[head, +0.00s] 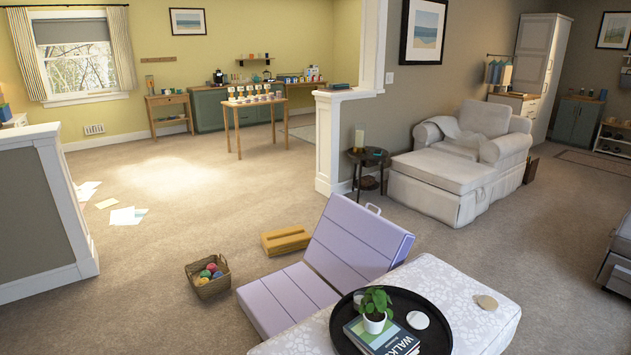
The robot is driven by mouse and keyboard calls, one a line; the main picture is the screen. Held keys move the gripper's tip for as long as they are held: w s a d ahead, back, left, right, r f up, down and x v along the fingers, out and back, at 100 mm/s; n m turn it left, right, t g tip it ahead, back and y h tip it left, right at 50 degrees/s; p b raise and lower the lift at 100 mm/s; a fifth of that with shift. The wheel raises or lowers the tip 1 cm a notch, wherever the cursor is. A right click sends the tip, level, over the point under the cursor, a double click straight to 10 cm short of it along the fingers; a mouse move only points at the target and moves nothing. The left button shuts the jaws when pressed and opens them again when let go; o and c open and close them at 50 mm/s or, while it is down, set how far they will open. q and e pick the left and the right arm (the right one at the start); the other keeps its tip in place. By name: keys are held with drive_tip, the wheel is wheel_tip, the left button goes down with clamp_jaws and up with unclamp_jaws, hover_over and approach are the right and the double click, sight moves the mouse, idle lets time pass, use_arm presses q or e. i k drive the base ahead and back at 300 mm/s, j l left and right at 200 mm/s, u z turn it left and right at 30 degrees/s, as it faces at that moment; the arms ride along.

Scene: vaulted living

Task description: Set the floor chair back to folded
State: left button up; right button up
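The floor chair (352,240) is lavender with panel seams and stands on the carpet at the lower middle of the head view. It is unfolded. Its seat (285,298) lies flat toward the lower left, and its backrest is raised and leans back to the right. A light handle (373,209) sticks up at the backrest's top edge. The patterned ottoman in front hides the near lower part of the chair. Neither of my grippers is in view.
The white patterned ottoman (480,325) carries a black tray (437,325) with a potted plant (375,310) and books. A basket of balls (208,276) and a yellow-brown block (286,240) sit near the chair. Papers lie at left. Carpet left of the basket is clear.

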sight(351, 246)
drive_tip(key=i+l+u, duration=0.1)
drive_tip(key=l, duration=0.5)
drive_tip(key=i+l+u, duration=0.1)
drive_tip(key=l, duration=0.5)
drive_tip(key=i+l+u, duration=0.1)
drive_tip(key=l, duration=0.55)
drive_tip(key=i+l+u, duration=0.1)
drive_tip(key=l, duration=0.5)
drive_tip(key=i, duration=0.05)
